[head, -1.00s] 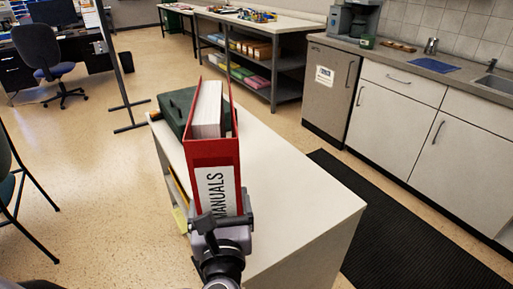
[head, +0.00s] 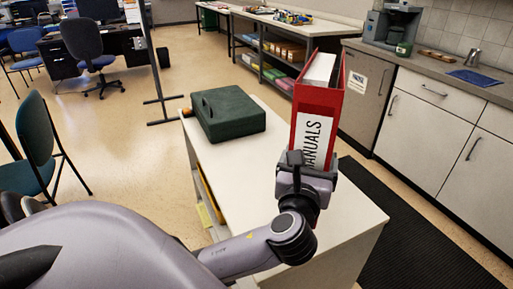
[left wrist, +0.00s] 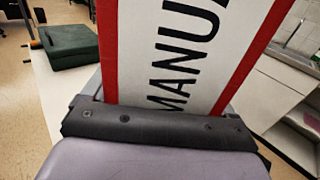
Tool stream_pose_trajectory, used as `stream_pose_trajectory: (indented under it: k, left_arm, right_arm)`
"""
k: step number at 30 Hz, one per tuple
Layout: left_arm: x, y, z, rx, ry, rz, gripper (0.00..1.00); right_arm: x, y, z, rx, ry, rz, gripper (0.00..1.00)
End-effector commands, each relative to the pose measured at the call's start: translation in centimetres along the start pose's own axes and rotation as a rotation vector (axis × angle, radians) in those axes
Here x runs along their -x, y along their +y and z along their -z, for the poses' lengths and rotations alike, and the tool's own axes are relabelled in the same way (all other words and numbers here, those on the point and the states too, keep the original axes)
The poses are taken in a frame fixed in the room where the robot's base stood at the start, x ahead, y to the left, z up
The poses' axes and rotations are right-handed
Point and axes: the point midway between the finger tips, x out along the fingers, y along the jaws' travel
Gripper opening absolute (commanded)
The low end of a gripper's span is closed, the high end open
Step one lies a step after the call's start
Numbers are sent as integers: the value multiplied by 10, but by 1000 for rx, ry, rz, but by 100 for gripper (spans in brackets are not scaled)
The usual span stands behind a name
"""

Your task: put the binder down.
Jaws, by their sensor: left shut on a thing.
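The red binder (head: 332,106) with white pages and a white label reading MANUALS is upright in my left gripper (head: 306,168), in front of and over the right part of a white-topped counter (head: 265,165). My left gripper is shut on the lower part of its spine. In the left wrist view the binder's label (left wrist: 172,50) fills the middle, behind the dark gripper (left wrist: 150,125). Whether the binder's bottom touches the counter is hidden by the gripper and arm. My right gripper is not in view.
A dark green case (head: 228,114) lies on the counter's far left end. The counter top between it and the binder is bare. A dark mat (head: 410,215) lies on the floor to the right, before white cabinets (head: 432,115). A green chair (head: 38,140) stands at left.

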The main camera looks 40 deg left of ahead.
Motion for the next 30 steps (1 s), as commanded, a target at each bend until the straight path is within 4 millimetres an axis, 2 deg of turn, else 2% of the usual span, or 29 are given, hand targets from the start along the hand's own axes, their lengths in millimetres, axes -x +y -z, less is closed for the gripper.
stream_pose_trajectory:
  k: [1, 9, 18, 23, 30]
  left_arm:
    - [-8, 5, -15, 8, -13, 1, 2]
    - [-39, 32, -48, 6, -16, 15, 2]
    - [-54, 55, -63, 3, -16, 13, 2]
    - [-56, 57, -47, 0, -11, 11, 2]
    - [-55, 56, 6, 1, -7, 11, 2]
  right_arm:
    - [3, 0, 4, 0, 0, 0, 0]
    - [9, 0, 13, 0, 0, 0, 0]
    - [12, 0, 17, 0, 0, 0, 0]
    - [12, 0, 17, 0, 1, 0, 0]
    - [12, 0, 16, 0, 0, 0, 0]
